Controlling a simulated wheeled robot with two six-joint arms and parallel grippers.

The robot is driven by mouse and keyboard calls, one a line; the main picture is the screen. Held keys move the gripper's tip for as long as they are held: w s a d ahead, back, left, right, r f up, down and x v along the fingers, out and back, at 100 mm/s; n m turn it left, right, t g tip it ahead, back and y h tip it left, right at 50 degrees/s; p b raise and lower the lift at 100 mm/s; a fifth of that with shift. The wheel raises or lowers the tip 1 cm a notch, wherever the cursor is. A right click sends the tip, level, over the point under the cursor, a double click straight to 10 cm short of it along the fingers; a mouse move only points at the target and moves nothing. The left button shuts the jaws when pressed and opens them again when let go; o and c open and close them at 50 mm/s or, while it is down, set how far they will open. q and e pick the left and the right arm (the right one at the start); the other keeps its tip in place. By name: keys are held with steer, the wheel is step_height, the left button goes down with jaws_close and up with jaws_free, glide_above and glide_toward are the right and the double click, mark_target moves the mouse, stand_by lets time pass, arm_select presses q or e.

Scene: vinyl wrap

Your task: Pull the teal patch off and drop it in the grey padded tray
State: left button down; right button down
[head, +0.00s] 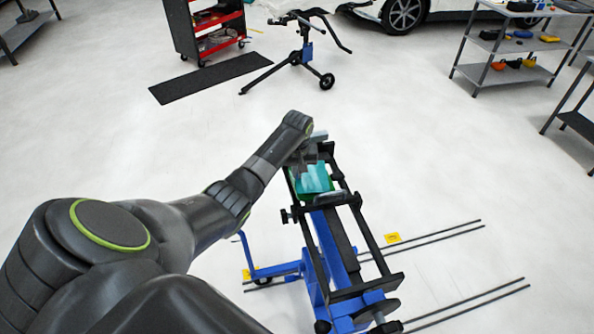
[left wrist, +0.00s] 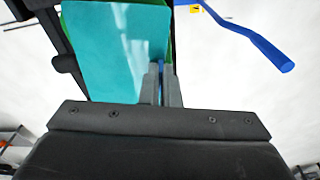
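The teal patch (head: 315,178) is a glossy sheet on a green panel (head: 303,192) at the far end of a black and blue stand. In the left wrist view the patch (left wrist: 115,50) fills the upper left, with a pale reflection along its right side. My left gripper (left wrist: 161,70) is at the patch's right edge; its fingers are close together, with the edge apparently between them, though the contact is partly hidden. In the head view my left gripper (head: 309,158) is at the panel's far end. I cannot make out the grey padded tray. My right gripper is out of view.
The stand's blue frame (head: 325,255) and black rails (head: 375,240) lie close to my left arm. A red tool cart (head: 208,30), another stand (head: 300,55) and shelves (head: 510,60) stand farther back.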

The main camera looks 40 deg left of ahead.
arm_select(q)
steer(key=shift+r+p, duration=1.7)
steer(key=shift+r, duration=1.4)
